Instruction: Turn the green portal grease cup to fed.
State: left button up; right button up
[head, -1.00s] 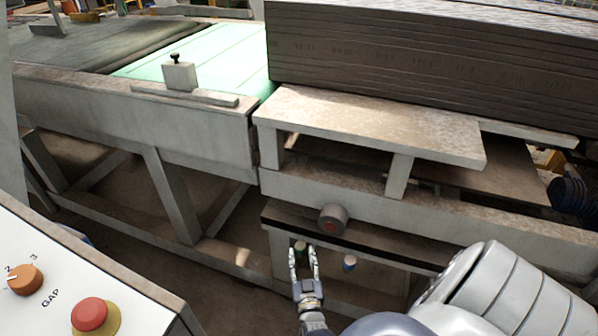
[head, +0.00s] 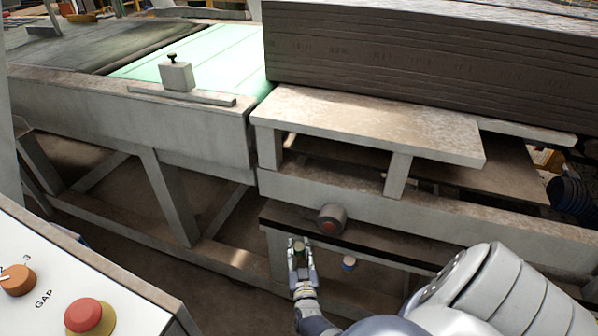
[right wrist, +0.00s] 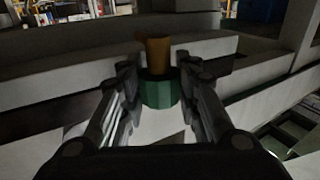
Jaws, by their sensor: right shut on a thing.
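The green portal grease cup (right wrist: 160,92) shows in the right wrist view as a ridged green collar with a brown, cylindrical part above it. In the head view the cup (head: 299,247) is small, under the frame's edge. My right gripper (head: 301,250) is shut on it, a finger on each side. In the right wrist view the fingers (right wrist: 158,95) flank the green collar. Which way the cup is turned cannot be read. My left gripper is in neither view.
The frame beam (head: 380,205) lies over the cups. A control panel (head: 75,290) with a red button is at the lower left.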

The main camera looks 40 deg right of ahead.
jog(key=m+g+h+b, duration=0.1)
jog(key=g+h, duration=0.1)
jog(key=m+g+h+b, duration=0.1)
jog(key=m+b, duration=0.1)
jog(key=shift+w+f+g+h, duration=0.15)
jog(key=shift+f+g+h, duration=0.05)
jog(key=shift+g+h, duration=0.2)
jog(key=shift+r+m+g+h, duration=0.2)
jog(key=shift+m+g+h, duration=0.2)
jog(key=shift+m+g, duration=0.3)
jog(key=o, duration=0.8)
